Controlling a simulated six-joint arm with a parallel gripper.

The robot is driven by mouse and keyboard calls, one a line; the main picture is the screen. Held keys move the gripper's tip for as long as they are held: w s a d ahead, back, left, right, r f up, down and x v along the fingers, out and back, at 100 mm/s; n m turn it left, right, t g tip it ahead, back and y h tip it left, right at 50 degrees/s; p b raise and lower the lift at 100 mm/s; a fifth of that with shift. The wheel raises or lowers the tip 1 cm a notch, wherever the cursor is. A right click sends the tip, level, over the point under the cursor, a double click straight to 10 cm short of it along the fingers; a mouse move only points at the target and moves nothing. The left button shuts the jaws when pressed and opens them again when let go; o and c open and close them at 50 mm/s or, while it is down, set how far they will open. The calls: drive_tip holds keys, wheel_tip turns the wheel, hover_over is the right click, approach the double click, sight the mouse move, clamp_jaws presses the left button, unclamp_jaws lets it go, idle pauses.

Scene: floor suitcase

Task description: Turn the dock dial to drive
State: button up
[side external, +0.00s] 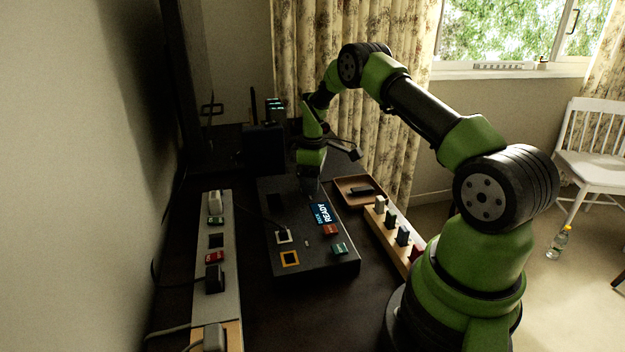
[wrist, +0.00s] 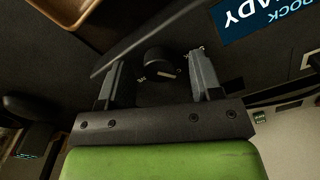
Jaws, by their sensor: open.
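The black dock (side external: 297,255) lies on the dark table, with a lit screen (side external: 321,212) that reads "DOCK READY" in the side view. The screen also shows at the top right of the wrist view (wrist: 250,20). The round black dial (wrist: 160,63) has a pale mark on its face and small white labels beside it, too small to read surely. My gripper (wrist: 155,70) is open, with one finger on each side of the dial and gaps visible. In the side view my gripper (side external: 311,185) points down at the dock's far part and hides the dial.
A power strip (side external: 228,240) with plugs and cables lies left of the dock. A brown tray (side external: 350,196) and a wooden rack (side external: 390,240) with several plugs stand at its right. A dark box (side external: 264,148) stands behind. Orange (side external: 330,230) and green (side external: 339,249) pieces sit on the dock.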

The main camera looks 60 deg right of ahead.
drive_tip(key=shift+f, duration=0.1)
drive_tip(key=c, duration=0.9)
drive_tip(key=shift+m, duration=0.4)
drive_tip(key=m, duration=0.8)
drive_tip(key=shift+m, duration=0.3)
drive_tip(key=m, duration=0.5)
drive_tip(key=shift+m, duration=2.3)
